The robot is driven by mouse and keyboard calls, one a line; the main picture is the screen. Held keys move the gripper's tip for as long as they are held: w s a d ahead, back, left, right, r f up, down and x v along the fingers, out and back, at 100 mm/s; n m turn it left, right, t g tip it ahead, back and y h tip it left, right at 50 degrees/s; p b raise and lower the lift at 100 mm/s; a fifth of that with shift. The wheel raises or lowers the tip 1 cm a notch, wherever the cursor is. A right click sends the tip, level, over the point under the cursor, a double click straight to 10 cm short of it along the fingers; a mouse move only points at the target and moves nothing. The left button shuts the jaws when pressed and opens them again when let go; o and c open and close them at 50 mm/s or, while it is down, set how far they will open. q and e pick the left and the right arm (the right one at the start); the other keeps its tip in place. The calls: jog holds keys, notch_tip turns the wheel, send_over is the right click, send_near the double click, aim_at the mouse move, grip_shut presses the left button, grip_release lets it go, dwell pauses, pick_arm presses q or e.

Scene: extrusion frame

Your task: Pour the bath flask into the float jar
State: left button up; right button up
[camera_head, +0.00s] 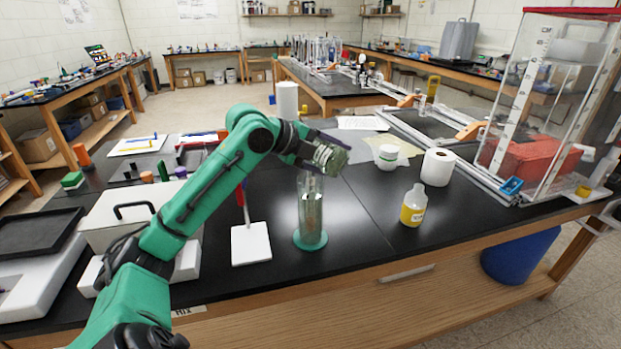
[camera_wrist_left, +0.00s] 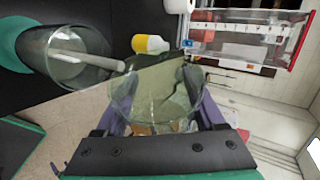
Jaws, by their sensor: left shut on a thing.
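The float jar (camera_head: 311,215) is a tall clear cylinder on a round green base, upright near the table's front. The bath flask (camera_head: 331,156) is a small clear glass vessel with greenish contents, tipped over just above the jar's mouth. My left gripper (camera_head: 318,149) is shut on it. In the left wrist view the flask (camera_wrist_left: 165,95) sits between the jaws, its mouth side toward the float jar (camera_wrist_left: 65,60). A pale rod-like streak runs from inside the jar toward the flask; I cannot tell whether it is solid or liquid. My right gripper is out of view.
A yellow-labelled bottle (camera_head: 413,206), a paper roll (camera_head: 437,167) and a white tub (camera_head: 388,157) stand to the right. A clear tank (camera_head: 545,110) stands at far right. The black tabletop between jar and bottle is clear.

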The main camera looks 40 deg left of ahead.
pick_arm(q)
jog(key=shift+r+n+h, duration=0.3)
jog(key=shift+n+h, duration=0.1)
jog(key=shift+h, duration=0.1)
dwell(0.6)
jog(key=shift+a+r+p, duration=0.15)
jog(key=shift+r+p, duration=0.15)
jog(key=shift+p, duration=0.1)
